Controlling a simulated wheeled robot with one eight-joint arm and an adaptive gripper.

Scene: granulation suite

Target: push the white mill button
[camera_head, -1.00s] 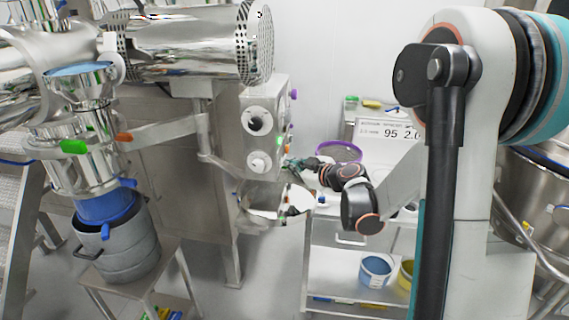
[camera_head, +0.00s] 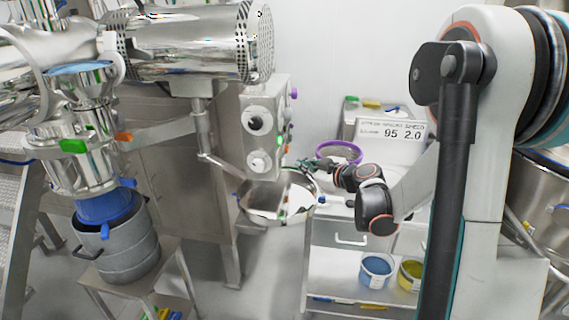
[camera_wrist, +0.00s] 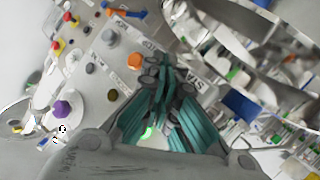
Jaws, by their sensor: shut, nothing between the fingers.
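The steel control panel (camera_head: 268,108) hangs below the mill's cylinder; its side face fills the left and middle of the wrist view (camera_wrist: 100,78). That face carries a pale grey-white button (camera_wrist: 109,37), an orange button (camera_wrist: 134,61), a purple button (camera_wrist: 62,108) and small dark ones. I cannot tell for sure which one is the white mill button. My gripper (camera_head: 303,163) is to the right of the panel, a short gap away. In the wrist view its teal fingers (camera_wrist: 163,72) are together and empty, covering part of the panel. A green glow (camera_wrist: 148,132) shows beside the fingers.
A steel chute (camera_head: 262,200) juts out below the panel, close under my gripper. A purple-rimmed sieve (camera_head: 340,152) and a scale display (camera_head: 391,131) stand behind. Blue (camera_head: 376,270) and yellow (camera_head: 411,273) tubs sit on the lower shelf.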

